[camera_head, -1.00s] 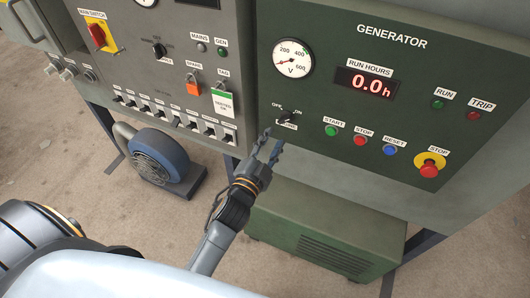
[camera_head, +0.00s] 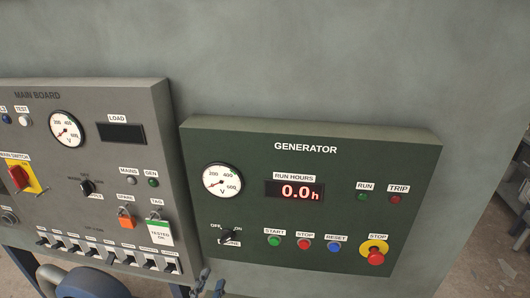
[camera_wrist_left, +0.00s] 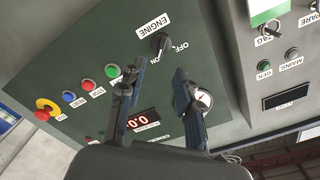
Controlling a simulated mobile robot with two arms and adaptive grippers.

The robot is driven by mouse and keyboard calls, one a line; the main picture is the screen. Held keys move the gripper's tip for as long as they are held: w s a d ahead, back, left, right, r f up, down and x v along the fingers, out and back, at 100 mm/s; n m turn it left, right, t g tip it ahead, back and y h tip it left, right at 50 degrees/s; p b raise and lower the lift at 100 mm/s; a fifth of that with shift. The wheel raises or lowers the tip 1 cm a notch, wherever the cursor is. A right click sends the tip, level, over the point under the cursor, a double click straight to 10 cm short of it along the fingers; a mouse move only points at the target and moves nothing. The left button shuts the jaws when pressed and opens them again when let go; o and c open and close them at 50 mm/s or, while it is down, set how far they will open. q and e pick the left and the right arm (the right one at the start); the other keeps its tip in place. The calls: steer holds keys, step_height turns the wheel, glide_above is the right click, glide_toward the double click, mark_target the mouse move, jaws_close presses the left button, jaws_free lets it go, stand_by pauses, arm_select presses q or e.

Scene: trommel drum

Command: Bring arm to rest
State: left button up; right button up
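My left gripper (camera_head: 212,284) shows only by its dark fingertips at the bottom edge of the head view, in front of and below the green generator panel (camera_head: 330,240). In the left wrist view the two fingers of my left gripper (camera_wrist_left: 158,72) stand apart with nothing between them. The black engine switch (camera_head: 230,235) sits above the gripper in the head view. In the wrist view the engine switch (camera_wrist_left: 161,42) lies beyond the fingertips, apart from them. My right gripper is not in view.
The grey main board (camera_head: 75,215) stands to the left, with a row of breakers (camera_head: 105,250) along its bottom. The generator's red stop button (camera_head: 375,256) is at its lower right.

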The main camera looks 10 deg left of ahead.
arm_select(q)
steer(key=s+d+f+n+g+b, duration=0.15)
steer(key=s+f+g, duration=0.4)
steer(key=f, duration=1.25)
steer(key=s+f+n+g, duration=0.2)
steer(key=s+f+g, duration=0.35)
steer(key=f, duration=1.35)
steer(key=s+a+f+n+g, duration=0.2)
steer(key=s+f, duration=0.6)
steer(key=s, duration=0.6)
steer(key=s+a+f+n+g, duration=0.1)
steer(key=s+a+f+g, duration=0.3)
steer(key=s+f, duration=0.4)
steer(key=s+a, duration=0.1)
steer(key=s, duration=0.4)
steer(key=shift+s+a+n+y+b, duration=0.15)
steer(key=shift+s+n+y+b, duration=0.15)
steer(key=shift+s+n, duration=0.1)
steer(key=shift+f, duration=0.1)
steer(key=shift+c, duration=0.2)
